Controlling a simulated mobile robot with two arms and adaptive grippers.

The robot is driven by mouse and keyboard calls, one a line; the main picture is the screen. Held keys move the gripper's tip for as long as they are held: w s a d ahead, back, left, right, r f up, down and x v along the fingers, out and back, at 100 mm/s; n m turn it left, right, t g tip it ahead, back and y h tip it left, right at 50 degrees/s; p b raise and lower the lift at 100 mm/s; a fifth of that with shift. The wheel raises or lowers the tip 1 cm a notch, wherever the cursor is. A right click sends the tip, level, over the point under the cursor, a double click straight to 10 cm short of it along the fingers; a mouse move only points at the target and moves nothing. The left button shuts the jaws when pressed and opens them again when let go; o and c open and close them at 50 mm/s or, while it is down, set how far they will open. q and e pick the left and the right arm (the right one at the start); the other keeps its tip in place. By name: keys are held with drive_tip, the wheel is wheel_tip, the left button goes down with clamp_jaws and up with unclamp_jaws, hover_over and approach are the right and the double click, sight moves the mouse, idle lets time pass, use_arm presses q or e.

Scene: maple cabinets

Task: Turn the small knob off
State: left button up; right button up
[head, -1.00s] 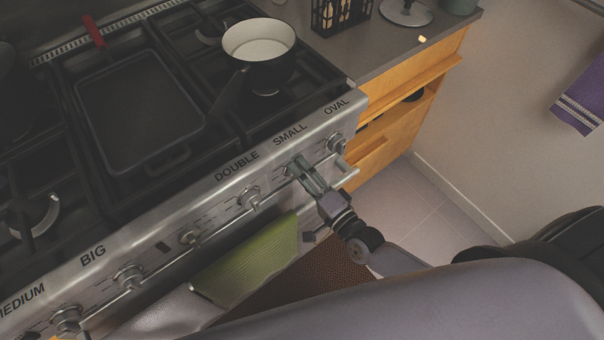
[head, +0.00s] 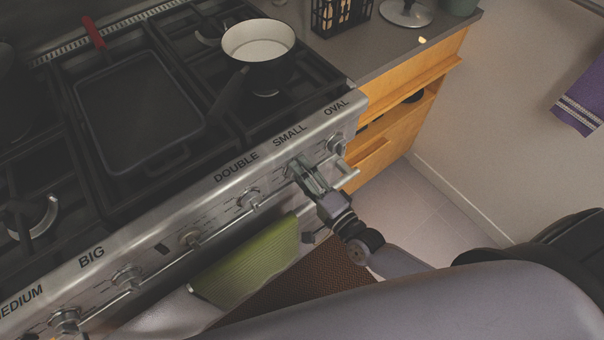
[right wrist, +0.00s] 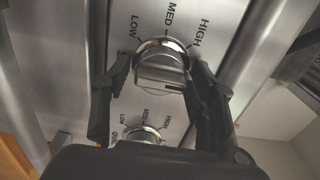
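The small knob (right wrist: 160,72) is a metal dial on the stove's front panel. In the right wrist view it sits between the two fingers of my right gripper (right wrist: 160,82), with LOW, MED and HIGH printed around it. The fingers are spread on either side of it; firm contact cannot be told. In the head view my right gripper (head: 304,176) reaches the panel just below the SMALL label (head: 290,135) and largely hides the knob. My left gripper is not in view.
The oval knob (head: 336,144) is just right of my gripper, and the double knob (head: 249,198) is to its left. A long rail (head: 210,235) runs before the panel. A green towel (head: 250,260) hangs below. A pot (head: 259,50) stands on the burners.

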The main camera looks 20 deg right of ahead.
drive_tip(key=shift+o, duration=0.6)
drive_tip(key=shift+s, duration=0.1)
drive_tip(key=v, duration=1.1)
drive_tip(key=shift+s+d, duration=0.15)
drive_tip(key=shift+s, duration=0.25)
drive_tip(key=s+d+f+n+g+h, duration=0.1)
drive_tip(key=s+d+f+n+g, duration=0.15)
drive_tip(key=f, duration=0.65)
drive_tip(key=s+d+f+n+g+h, duration=0.15)
drive_tip(key=f+n, duration=0.25)
drive_tip(key=f, duration=0.5)
drive_tip(key=s+d+f+n+g+h, duration=0.1)
drive_tip(key=d+f+n+g, duration=0.15)
drive_tip(key=f, duration=0.55)
drive_tip(key=s+f+n+g+h, duration=0.1)
drive_tip(key=s+f+n+g, duration=0.2)
drive_tip(key=s+f, duration=0.5)
drive_tip(key=s+f+n+g+h, duration=0.1)
drive_tip(key=s+f+n+g, duration=0.3)
drive_tip(key=s, duration=0.9)
wheel_tip(320, 180, down, 4)
drive_tip(key=shift+s+a+f+n+g+h, duration=0.2)
drive_tip(key=shift+n+g+h, duration=0.15)
drive_tip(key=shift+g, duration=0.9)
